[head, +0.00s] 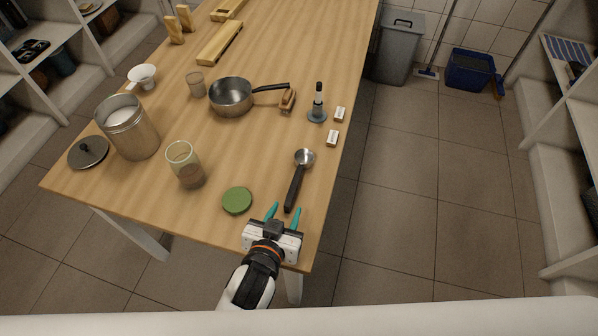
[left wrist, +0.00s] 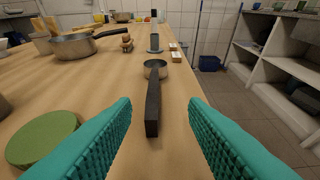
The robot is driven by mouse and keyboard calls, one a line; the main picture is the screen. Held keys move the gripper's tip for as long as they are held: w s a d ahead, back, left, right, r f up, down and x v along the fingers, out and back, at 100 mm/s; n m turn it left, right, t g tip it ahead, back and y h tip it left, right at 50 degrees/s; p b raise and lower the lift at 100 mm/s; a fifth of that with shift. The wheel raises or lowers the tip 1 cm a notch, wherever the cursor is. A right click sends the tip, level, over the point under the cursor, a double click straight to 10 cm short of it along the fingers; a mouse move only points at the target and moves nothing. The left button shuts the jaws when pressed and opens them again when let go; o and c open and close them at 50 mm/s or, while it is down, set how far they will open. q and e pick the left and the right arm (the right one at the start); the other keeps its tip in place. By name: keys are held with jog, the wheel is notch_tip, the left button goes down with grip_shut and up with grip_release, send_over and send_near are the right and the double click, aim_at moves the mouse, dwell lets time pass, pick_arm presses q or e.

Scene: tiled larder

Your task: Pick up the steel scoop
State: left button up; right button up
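The steel scoop (head: 304,158) lies on the wooden table near its right edge, its black handle pointing toward my left gripper. In the left wrist view the scoop (left wrist: 153,105) sits centred beyond the fingers, handle end nearest. My left gripper (head: 283,212) is open, with its two teal fingers apart. My right gripper is not in view.
A green lid (head: 237,200) lies left of my left gripper. A glass jar (head: 184,163), a metal canister (head: 130,128), a saucepan (head: 230,97), a dark-handled tool (head: 318,106) and two small white blocks (head: 332,138) stand further off. The table edge is close on the right.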

aim_at(291, 192)
pick_arm(q)
jog(key=x, duration=0.5)
jog(key=shift+w+f, duration=0.1)
jog(key=shift+a+f+p+x, duration=0.1)
jog(key=shift+a+x, duration=0.05)
jog(key=shift+x, duration=0.75)
jog(key=shift+a+f+p+x, duration=0.1)
jog(key=shift+a+x, duration=0.05)
jog(key=shift+x, duration=0.75)
jog(key=shift+a+f+p+x, duration=0.1)
jog(key=shift+a+f+x, duration=0.05)
jog(key=shift+x, duration=0.75)
grip_shut()
